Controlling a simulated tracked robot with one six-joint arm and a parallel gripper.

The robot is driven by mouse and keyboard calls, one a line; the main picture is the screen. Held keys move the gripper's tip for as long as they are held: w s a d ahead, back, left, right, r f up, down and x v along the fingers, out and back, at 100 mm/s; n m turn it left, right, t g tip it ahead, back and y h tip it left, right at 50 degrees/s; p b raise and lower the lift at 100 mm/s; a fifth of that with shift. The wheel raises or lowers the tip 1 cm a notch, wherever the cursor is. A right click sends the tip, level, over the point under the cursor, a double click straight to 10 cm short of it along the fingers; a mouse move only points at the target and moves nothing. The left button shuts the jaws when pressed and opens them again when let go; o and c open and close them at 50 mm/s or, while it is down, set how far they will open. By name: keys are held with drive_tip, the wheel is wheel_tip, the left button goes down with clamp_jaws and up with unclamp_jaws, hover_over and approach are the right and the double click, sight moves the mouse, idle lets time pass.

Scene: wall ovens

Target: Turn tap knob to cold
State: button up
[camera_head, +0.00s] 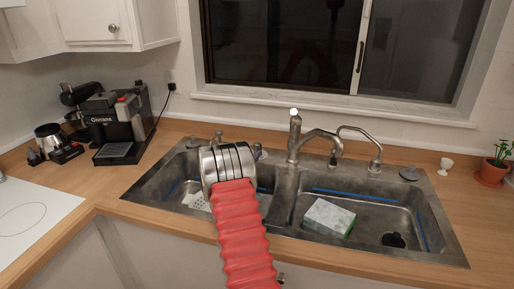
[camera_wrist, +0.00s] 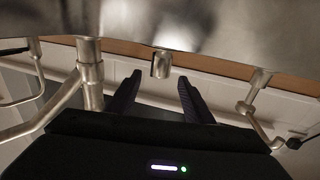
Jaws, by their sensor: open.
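The main tap (camera_head: 293,148) stands upright behind the sink divider, its spout reaching right. A bright round tip (camera_head: 294,113), possibly its knob, tops it; the hot or cold setting cannot be read. In the wrist view, which appears upside down, a tap body with a spout (camera_wrist: 90,75) is at the left. A short metal cylinder (camera_wrist: 161,63) is beyond the gap between my fingers. My gripper (camera_wrist: 156,88) is open, its two dark fingers apart with nothing between them. In the head view my arm hides most of it, above the left basin.
The double sink (camera_head: 284,205) has a sponge (camera_head: 329,217) in its right basin. A thin curved tap (camera_head: 375,152) stands right of the main one, and a small fixture (camera_head: 218,138) left. A coffee machine (camera_head: 118,122) stands left; a potted plant (camera_head: 492,172) stands far right.

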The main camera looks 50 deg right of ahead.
sight(256, 148)
drive_tip(key=shift+w+d, duration=0.25)
drive_tip(key=shift+d, duration=0.95)
drive_tip(key=shift+w+d, duration=0.25)
drive_tip(key=shift+d, duration=1)
drive_tip(key=shift+w+d, duration=0.25)
drive_tip(key=shift+d, duration=0.95)
drive_tip(key=shift+c, duration=0.2)
